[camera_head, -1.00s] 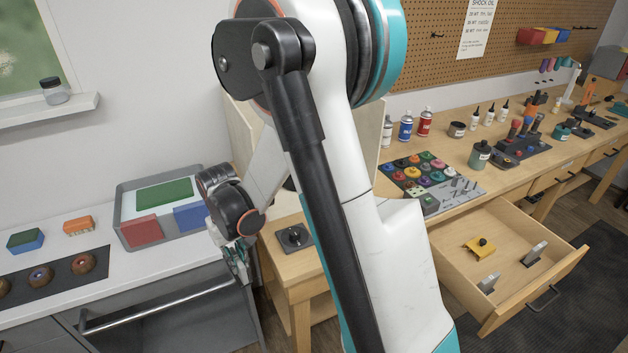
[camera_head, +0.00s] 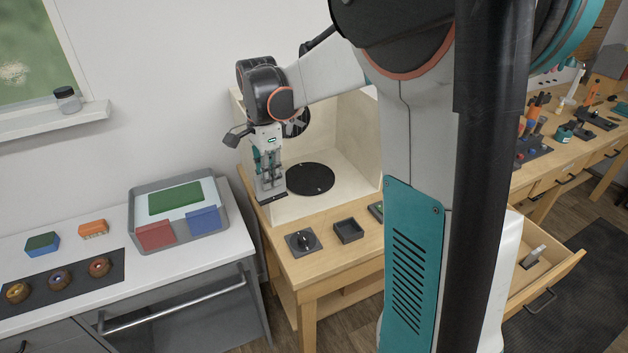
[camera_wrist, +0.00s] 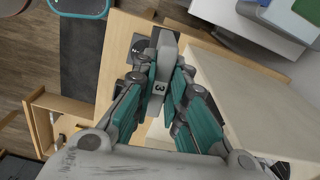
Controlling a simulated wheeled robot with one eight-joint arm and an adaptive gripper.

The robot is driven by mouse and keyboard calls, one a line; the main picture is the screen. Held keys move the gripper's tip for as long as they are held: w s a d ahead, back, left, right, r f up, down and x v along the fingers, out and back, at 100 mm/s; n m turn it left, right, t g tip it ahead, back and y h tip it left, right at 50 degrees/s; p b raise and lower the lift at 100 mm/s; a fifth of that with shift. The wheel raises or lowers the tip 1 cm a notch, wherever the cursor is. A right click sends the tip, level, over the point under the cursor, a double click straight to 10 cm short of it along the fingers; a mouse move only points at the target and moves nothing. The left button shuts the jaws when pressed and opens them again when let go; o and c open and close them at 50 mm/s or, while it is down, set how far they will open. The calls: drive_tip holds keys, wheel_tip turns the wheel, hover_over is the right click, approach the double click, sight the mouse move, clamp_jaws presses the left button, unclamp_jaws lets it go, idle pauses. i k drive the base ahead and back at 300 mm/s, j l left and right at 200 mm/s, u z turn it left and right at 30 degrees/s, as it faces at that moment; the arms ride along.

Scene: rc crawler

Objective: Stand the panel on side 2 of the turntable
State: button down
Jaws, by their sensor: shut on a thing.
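My gripper (camera_head: 268,180) is shut on a grey panel (camera_head: 271,195), held above the bench at the left front of the pale booth. In the wrist view the panel (camera_wrist: 165,50) lies between the teal fingers, and a dark "3" shows on the grey piece there. The turntable (camera_head: 312,179) is a flat black disc with small light marks on the booth floor, right of and behind the gripper. It is bare where I can see it. I cannot read side numbers on it.
The booth (camera_head: 340,130) has pale walls at the back and sides. A black knob plate (camera_head: 303,242) and a small dark square tray (camera_head: 347,230) sit on the bench in front. A drawer (camera_head: 560,275) stands open at right, holding a grey piece.

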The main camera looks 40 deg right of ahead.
sight(314, 183)
drive_tip(key=i+l, duration=0.15)
drive_tip(key=l, duration=0.15)
drive_tip(key=i+l, duration=0.1)
drive_tip(key=l, duration=0.25)
drive_tip(key=i+l, duration=0.15)
drive_tip(key=l, duration=0.15)
drive_tip(key=i+l, duration=0.15)
drive_tip(key=l, duration=0.15)
